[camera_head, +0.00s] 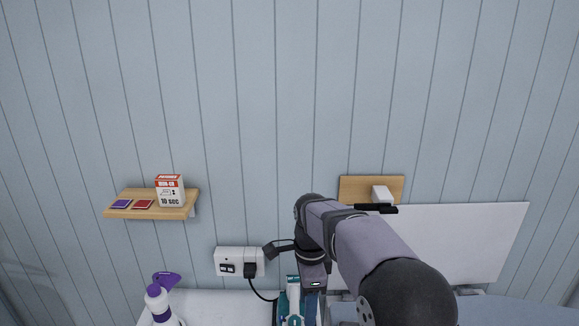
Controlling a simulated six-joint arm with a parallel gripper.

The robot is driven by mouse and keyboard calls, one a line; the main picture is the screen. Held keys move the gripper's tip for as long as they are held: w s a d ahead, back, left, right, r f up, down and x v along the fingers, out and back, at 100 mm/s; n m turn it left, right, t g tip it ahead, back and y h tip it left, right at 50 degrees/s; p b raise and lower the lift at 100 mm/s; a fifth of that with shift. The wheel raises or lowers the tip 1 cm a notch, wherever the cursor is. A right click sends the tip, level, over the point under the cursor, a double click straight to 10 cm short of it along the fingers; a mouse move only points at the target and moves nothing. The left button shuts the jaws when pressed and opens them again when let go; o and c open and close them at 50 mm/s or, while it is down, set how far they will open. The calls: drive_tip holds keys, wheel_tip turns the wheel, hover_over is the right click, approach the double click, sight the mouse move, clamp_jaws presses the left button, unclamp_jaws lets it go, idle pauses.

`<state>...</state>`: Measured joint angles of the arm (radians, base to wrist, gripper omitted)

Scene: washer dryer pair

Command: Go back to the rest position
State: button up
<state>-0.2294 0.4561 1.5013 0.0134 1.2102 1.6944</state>
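My arm reaches up from the lower right, bends in front of the wall, and drops down to a wrist in the lower middle. A dark grey part sticking out left of the wrist looks like part of my gripper (280,248). It appears near the wall outlet and its black plug. The fingers are not clear, and I cannot tell whether they are open, shut or holding anything. My own arm hides part of the scene behind it.
A wooden shelf (117,213) at left holds a white-and-red box (170,192) and two small flat packets. An outlet (227,255) holds a black plug (250,270) with a cord. A purple-topped bottle (158,303) and a teal-and-white item (293,306) stand below. A white panel (480,240) is at right.

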drive_tip(key=s+d+f+n, duration=0.2)
drive_tip(key=s+d+n, duration=0.1)
drive_tip(key=s+n, duration=0.2)
drive_tip(key=s+d+f+n, duration=0.3)
drive_tip(key=s+n, duration=0.3)
drive_tip(key=s, duration=0.3)
drive_tip(key=s+d+f+n, duration=0.2)
drive_tip(key=s+d+n, duration=0.2)
drive_tip(key=s, duration=0.3)
drive_tip(key=shift+s+d+f+n, duration=0.25)
drive_tip(key=shift+s+d+n, duration=0.15)
drive_tip(key=shift+n, duration=0.5)
